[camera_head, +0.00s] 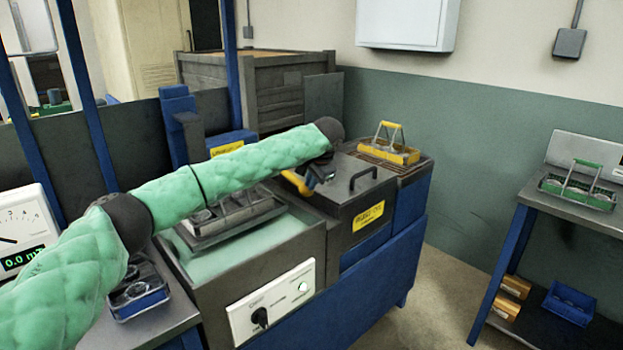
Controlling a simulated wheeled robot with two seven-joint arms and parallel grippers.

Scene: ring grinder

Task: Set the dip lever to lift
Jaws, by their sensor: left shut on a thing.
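My left arm, in a green quilted sleeve, reaches across the machine from the left. My left gripper (316,178) is at its far end, low over the middle of the machine, partly hidden by the dark wrist. It is shut on the dip lever, whose yellow-orange handle (297,183) shows beside the fingers and slants down to the right. The lever's base and any position marks are hidden or too small to read. My right gripper is not in view.
A metal basket (235,212) stands over the pale green tank (215,258) below my arm. A dark lid with a handle (362,178) and a yellow basket (390,150) are to the right. A knob panel (272,303) is in front. A side table (590,215) holds a green basket.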

